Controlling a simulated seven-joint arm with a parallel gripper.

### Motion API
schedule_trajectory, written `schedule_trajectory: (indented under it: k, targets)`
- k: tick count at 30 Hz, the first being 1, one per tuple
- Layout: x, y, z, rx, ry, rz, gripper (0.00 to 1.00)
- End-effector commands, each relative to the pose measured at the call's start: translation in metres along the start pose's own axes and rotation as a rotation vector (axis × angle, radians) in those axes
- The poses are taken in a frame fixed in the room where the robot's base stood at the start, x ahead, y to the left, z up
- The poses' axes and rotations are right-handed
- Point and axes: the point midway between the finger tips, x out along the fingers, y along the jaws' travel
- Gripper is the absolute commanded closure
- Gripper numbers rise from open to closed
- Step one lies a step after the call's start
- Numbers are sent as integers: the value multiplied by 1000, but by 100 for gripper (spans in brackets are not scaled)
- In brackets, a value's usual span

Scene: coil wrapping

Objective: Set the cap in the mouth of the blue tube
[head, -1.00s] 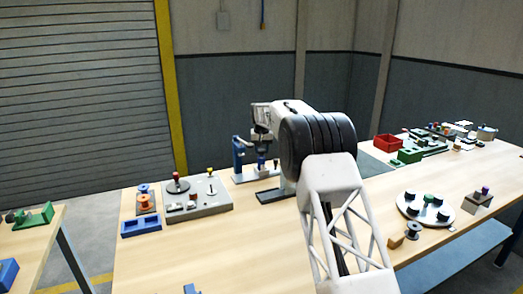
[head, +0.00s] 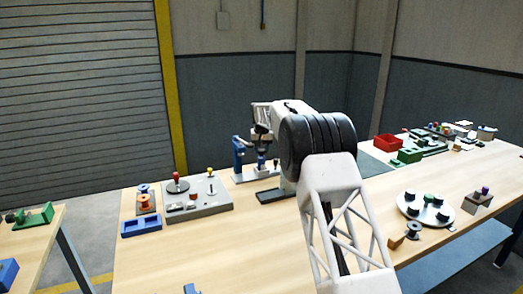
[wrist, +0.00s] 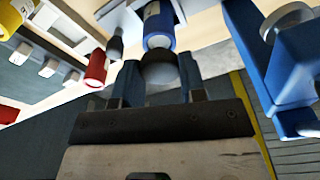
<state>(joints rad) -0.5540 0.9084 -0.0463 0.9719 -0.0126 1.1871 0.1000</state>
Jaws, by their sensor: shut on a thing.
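My gripper (wrist: 160,80) is shut on the dark, rounded cap (wrist: 161,69), which sits between its two fingertips in the wrist view. The blue tube (wrist: 158,24) is just beyond the cap, with its pale mouth end facing it. The cap overlaps the edge of the mouth in the picture; I cannot tell whether they touch. In the head view my gripper (head: 263,147) is above the small blue-and-white stand at the back of the table. The cap is too small to make out there.
A tall blue bracket (wrist: 268,55) stands close to the gripper on the right of the wrist view; a red cylinder (wrist: 96,68) is on the left. In the head view, a grey panel with knobs (head: 212,205) lies left of the arm.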

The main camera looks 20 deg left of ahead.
Motion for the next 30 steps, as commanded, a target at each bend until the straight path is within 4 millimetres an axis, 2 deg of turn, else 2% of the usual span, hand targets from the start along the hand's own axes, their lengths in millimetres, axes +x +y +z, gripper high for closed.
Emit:
schedule_trajectory:
  k: [30]
  targets:
    - [9, 0, 1, 0, 0, 0, 84]
